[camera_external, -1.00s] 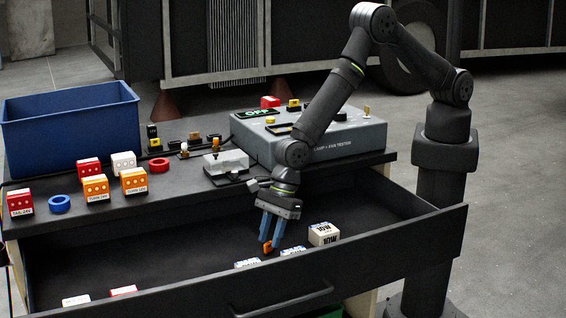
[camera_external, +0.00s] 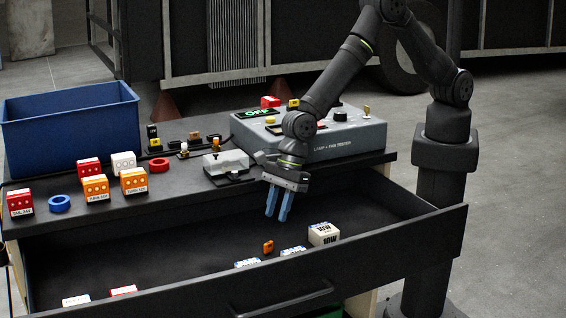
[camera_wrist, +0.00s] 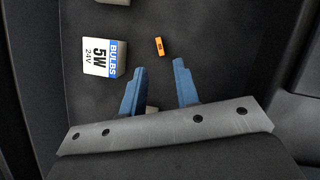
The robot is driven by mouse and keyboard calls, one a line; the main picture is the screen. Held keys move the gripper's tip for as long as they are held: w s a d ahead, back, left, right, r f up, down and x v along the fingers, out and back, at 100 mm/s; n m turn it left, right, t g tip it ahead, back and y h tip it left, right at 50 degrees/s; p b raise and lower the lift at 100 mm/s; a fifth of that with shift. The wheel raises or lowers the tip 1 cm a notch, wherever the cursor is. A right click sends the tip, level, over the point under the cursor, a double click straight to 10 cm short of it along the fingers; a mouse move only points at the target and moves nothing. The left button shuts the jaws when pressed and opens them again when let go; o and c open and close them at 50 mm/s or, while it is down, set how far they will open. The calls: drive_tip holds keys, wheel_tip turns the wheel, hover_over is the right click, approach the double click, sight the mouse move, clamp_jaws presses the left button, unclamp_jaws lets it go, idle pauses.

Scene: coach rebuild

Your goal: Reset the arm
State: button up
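My gripper (camera_external: 278,203) hangs over the open drawer (camera_external: 150,245), its two blue fingers apart and nothing between them. In the wrist view my gripper (camera_wrist: 160,80) also shows open and empty. A small orange piece (camera_external: 268,247) lies on the drawer floor below the fingers, apart from them. It also shows in the wrist view (camera_wrist: 159,46), ahead of the fingertips. A white and blue bulb box marked 5W 24V (camera_wrist: 102,58) lies to its left in the wrist view.
A 10W box (camera_external: 323,235) and several other boxes lie in the drawer. On the bench top stand a blue bin (camera_external: 70,125), red, white and orange relay blocks (camera_external: 134,181), red and blue rings (camera_external: 60,204), and a grey lamp and fan tester (camera_external: 345,138). The drawer's left middle is clear.

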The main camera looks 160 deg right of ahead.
sight(268, 243)
drive_tip(key=x, duration=0.7)
drive_tip(key=shift+f, duration=0.1)
drive_tip(key=shift+w, duration=0.15)
wheel_tip(268, 243, up, 32)
drive_tip(key=s+d+m, duration=0.1)
drive_tip(key=s+d, duration=1.8)
drive_tip(key=d, duration=0.4)
drive_tip(key=shift+d+m+g, duration=0.25)
drive_tip(key=shift+m+g, duration=0.05)
drive_tip(key=shift+s, duration=0.15)
